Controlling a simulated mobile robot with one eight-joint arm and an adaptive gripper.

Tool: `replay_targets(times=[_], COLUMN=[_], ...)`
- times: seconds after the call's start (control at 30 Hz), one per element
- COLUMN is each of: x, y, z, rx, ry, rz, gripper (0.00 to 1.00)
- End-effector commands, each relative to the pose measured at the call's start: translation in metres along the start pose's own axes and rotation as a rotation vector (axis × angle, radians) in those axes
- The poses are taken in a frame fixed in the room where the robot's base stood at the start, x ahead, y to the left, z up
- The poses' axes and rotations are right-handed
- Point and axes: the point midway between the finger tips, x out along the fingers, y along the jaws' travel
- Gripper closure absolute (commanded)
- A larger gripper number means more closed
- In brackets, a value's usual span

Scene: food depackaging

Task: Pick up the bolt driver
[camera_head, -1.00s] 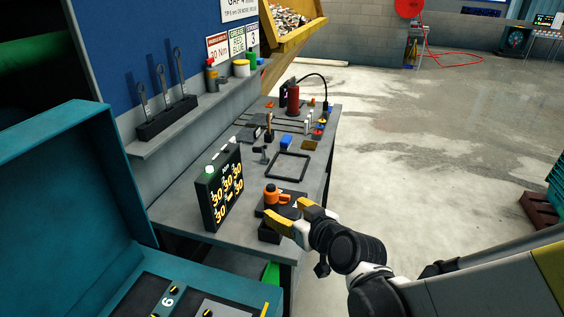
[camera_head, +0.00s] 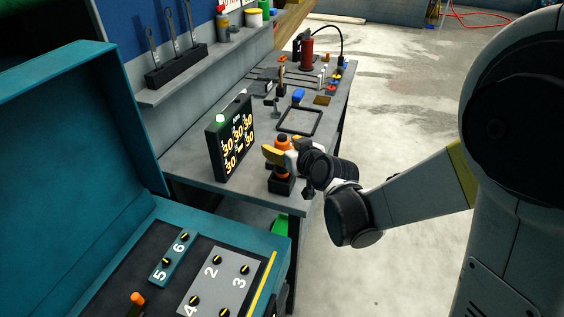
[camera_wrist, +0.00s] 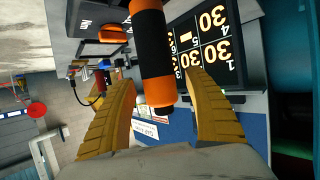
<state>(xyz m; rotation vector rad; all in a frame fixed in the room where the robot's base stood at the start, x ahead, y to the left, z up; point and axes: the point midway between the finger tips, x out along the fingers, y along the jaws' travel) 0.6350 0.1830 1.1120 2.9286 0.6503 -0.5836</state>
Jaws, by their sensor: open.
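The bolt driver, orange and black, stands upright in a black holder (camera_head: 281,184) at the near end of the grey workbench. Its orange top (camera_head: 283,141) shows in the head view, with the rest partly hidden by my gripper. In the wrist view the driver (camera_wrist: 153,55) has a black grip band between orange ends and lies between the two yellow fingers. My gripper (camera_head: 286,153) is open around it, with a visible gap at the right finger (camera_wrist: 158,88).
A black display (camera_head: 230,138) with several "30" figures stands close left of the driver. A teal case (camera_head: 150,215) with numbered bolts is open in front. A black frame (camera_head: 299,121) and small parts lie behind. Floor to the right is clear.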

Motion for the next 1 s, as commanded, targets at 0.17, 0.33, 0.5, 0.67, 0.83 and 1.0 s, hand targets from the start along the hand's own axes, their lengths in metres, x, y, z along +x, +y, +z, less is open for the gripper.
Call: replay_targets(times=[0.17,0.33,0.5,0.67,0.83,1.0], x=[-0.001,-0.001,-0.001,-0.002,-0.009,-0.023], y=[0.0,0.0,0.0,0.0,0.0,0.0], z=[0.0,0.0,-0.001,-0.001,-0.019,-0.052], rx=[0.0,0.0,0.001,0.001,0.001,0.001], ry=[0.0,0.0,0.001,0.001,0.001,0.001], rz=[0.0,0.0,0.0,0.0,0.0,0.0], gripper=[0.55,1.0,1.0,1.0,1.0,1.0])
